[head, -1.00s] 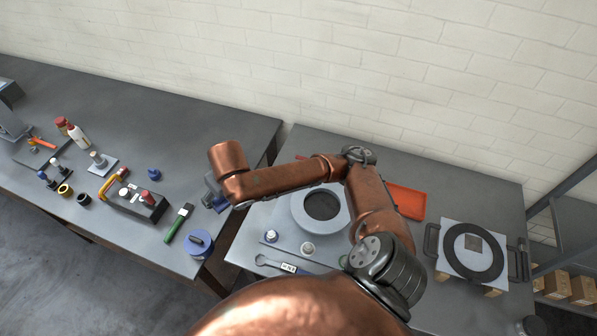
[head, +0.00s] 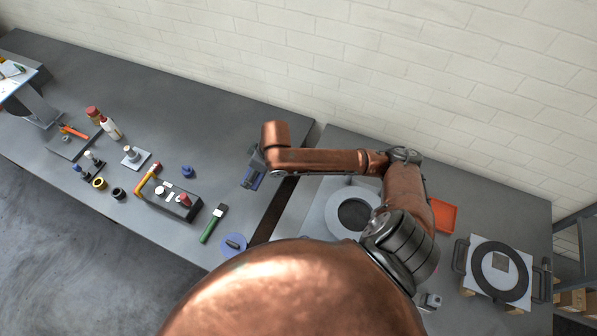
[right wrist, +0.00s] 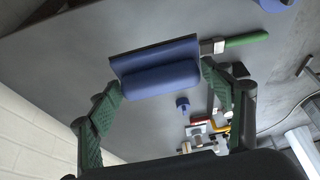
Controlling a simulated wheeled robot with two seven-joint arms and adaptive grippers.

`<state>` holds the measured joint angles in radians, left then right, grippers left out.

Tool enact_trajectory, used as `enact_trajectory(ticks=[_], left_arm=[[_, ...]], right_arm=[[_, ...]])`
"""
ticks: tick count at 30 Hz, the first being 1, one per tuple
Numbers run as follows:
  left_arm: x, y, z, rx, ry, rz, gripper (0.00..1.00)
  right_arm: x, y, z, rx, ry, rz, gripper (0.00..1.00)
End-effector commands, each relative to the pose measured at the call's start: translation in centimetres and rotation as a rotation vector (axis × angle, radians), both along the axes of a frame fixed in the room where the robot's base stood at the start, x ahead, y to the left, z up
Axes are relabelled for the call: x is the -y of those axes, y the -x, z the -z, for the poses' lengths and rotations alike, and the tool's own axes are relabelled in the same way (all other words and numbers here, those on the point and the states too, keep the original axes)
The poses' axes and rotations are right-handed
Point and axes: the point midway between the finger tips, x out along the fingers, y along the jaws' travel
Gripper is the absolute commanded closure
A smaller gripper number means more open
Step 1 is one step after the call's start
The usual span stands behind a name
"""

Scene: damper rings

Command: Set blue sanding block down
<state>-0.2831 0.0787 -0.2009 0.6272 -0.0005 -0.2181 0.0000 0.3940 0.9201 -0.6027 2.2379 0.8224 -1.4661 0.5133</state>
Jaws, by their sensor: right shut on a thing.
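The blue sanding block (right wrist: 160,75) is between the two green fingers of my right gripper (right wrist: 161,88) in the right wrist view. Its flat wider plate faces away from me, and a finger is at each end. In the head view my right gripper (head: 255,168) is over the right end of the left bench (head: 225,115), near the gap between the benches. My left gripper is not in view.
A green-handled brush (head: 213,222), a blue disc (head: 234,245), a black box (head: 172,199) and a small blue knob (head: 187,171) stand nearby. The right bench holds a grey ring (head: 337,205), an orange tray (head: 445,216) and a black ring (head: 487,271). Bench behind the gripper is clear.

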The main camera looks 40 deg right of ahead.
Motion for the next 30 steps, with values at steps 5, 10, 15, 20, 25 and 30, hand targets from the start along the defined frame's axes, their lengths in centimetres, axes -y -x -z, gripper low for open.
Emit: enact_trajectory(ticks=[5,10,15,20,25,30], left_arm=[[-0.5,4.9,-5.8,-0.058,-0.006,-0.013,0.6],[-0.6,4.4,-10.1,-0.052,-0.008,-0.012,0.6],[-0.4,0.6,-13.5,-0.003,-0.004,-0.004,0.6],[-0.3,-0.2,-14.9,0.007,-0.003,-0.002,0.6],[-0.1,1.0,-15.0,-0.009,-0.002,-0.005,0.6],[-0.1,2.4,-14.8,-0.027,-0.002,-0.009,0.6]], right_arm=[[3.3,1.7,1.8,-0.009,0.0,-0.253,0.5],[6.8,3.9,4.5,-0.009,0.0,-0.478,0.5],[10.0,6.5,6.6,-0.005,0.0,-0.644,0.5],[11.9,8.1,8.0,-0.002,0.002,-0.734,0.5],[12.5,8.6,8.6,0.002,0.002,-0.765,0.5],[12.5,8.6,8.7,0.001,0.003,-0.766,0.5]])
